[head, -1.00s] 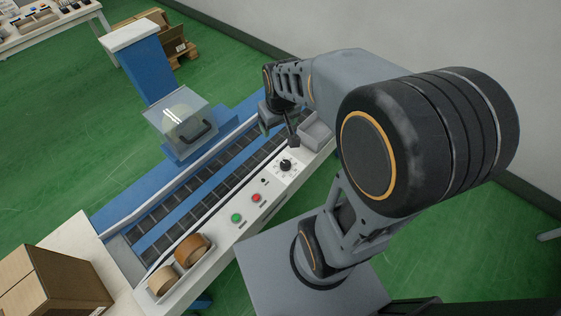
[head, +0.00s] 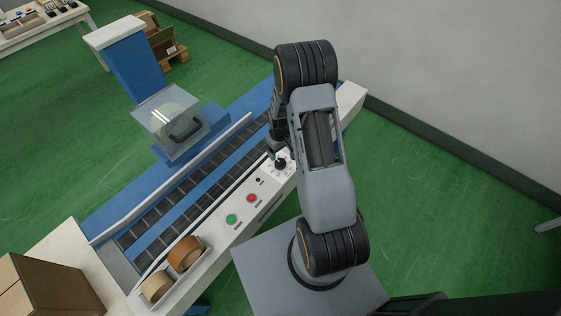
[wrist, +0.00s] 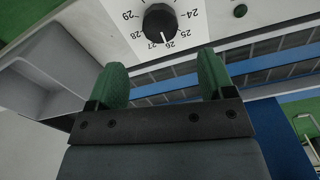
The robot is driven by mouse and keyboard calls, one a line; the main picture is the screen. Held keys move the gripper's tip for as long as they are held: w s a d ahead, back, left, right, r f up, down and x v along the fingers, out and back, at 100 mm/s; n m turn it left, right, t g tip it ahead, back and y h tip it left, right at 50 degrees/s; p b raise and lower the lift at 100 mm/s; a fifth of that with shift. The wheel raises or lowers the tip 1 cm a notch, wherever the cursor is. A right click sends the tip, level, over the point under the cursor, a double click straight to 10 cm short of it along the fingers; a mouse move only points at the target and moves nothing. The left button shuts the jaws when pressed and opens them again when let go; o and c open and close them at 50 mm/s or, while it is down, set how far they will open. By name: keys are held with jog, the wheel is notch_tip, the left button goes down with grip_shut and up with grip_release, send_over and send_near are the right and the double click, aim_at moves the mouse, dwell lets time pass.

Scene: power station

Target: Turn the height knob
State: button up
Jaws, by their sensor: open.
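The height knob (head: 280,163) is a black round knob on the white control panel, partly hidden by my arm in the head view. In the wrist view the knob (wrist: 160,22) sits on a white dial with numbers from about 24 to 29, and its white pointer line is near 26. My gripper (wrist: 163,77) is open and empty, its two green fingers apart. The knob shows beyond the fingertips, between their lines, not between the fingers. In the head view my gripper (head: 271,155) is close by the knob, mostly hidden by my arm.
A red button (head: 252,198) and a green button (head: 231,218) are on the same panel. Tape rolls (head: 186,253) lie in a tray at its near end. A grey bin (wrist: 45,75) is left of the fingers. The roller conveyor (head: 165,208) runs behind the panel.

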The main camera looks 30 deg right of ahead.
aim_at(280, 162)
notch_tip(280, 162, down, 8)
jog(key=shift+f, duration=0.25)
jog(key=shift+c, duration=0.2)
